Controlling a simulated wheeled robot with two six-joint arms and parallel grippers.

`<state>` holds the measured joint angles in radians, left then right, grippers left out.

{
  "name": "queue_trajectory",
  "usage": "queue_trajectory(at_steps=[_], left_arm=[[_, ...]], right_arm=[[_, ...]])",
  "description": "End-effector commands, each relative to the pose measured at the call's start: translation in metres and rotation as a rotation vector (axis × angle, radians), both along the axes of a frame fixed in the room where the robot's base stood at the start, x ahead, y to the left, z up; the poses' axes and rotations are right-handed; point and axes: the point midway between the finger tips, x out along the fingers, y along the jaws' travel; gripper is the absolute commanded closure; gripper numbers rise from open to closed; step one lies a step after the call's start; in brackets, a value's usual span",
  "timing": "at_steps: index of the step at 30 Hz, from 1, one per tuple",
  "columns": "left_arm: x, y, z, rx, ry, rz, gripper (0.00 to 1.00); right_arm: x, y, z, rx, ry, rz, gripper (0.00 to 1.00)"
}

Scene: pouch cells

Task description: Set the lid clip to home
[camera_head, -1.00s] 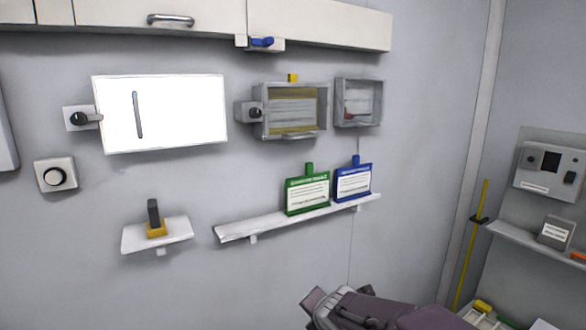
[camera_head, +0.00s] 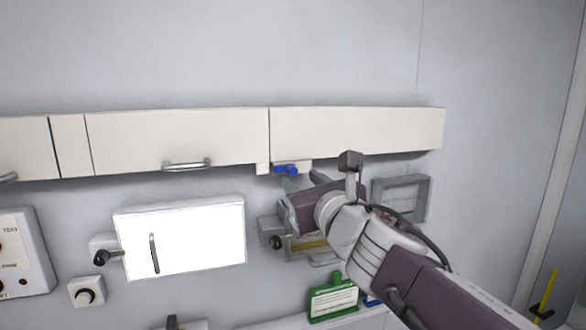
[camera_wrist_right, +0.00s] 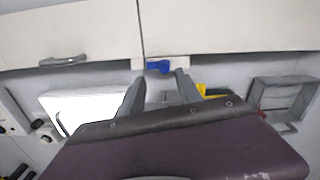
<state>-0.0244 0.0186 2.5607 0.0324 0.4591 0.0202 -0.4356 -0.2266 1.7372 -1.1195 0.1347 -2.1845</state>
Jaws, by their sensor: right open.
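A blue lever on a small white mount, which seems to be the lid clip (camera_head: 286,169), sits under the bottom edge of the wall cabinet. It also shows in the right wrist view (camera_wrist_right: 158,66), near the middle and just beyond the fingertips. My right gripper (camera_head: 302,181) is open and empty, just below the blue lever. In the wrist view its two fingers (camera_wrist_right: 160,78) stand one on each side of the lever's line, apparently short of touching it. My left gripper is out of view.
The white wall cabinet (camera_head: 350,132) runs above the gripper. My right arm partly hides a grey framed box; another grey box (camera_head: 402,198) hangs right. A green card (camera_head: 333,300) stands below.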

Motion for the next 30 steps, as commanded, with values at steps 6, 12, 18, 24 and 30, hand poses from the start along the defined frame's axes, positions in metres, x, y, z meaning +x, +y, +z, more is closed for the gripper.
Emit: queue_trajectory(at_steps=[6,12,18,24,30], left_arm=[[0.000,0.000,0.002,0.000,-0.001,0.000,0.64],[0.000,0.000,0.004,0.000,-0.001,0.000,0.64],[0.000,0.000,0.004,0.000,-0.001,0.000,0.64],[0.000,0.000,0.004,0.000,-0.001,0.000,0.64],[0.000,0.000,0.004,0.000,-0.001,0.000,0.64]], right_arm=[[0.044,0.014,0.000,-0.001,0.002,0.000,0.58],[0.063,0.020,0.000,-0.001,0.002,0.000,0.58],[0.064,0.021,0.000,0.001,0.001,0.000,0.58],[0.064,0.020,0.000,0.001,0.001,0.000,1.00],[0.064,0.020,0.000,0.000,0.002,-0.001,1.00]])
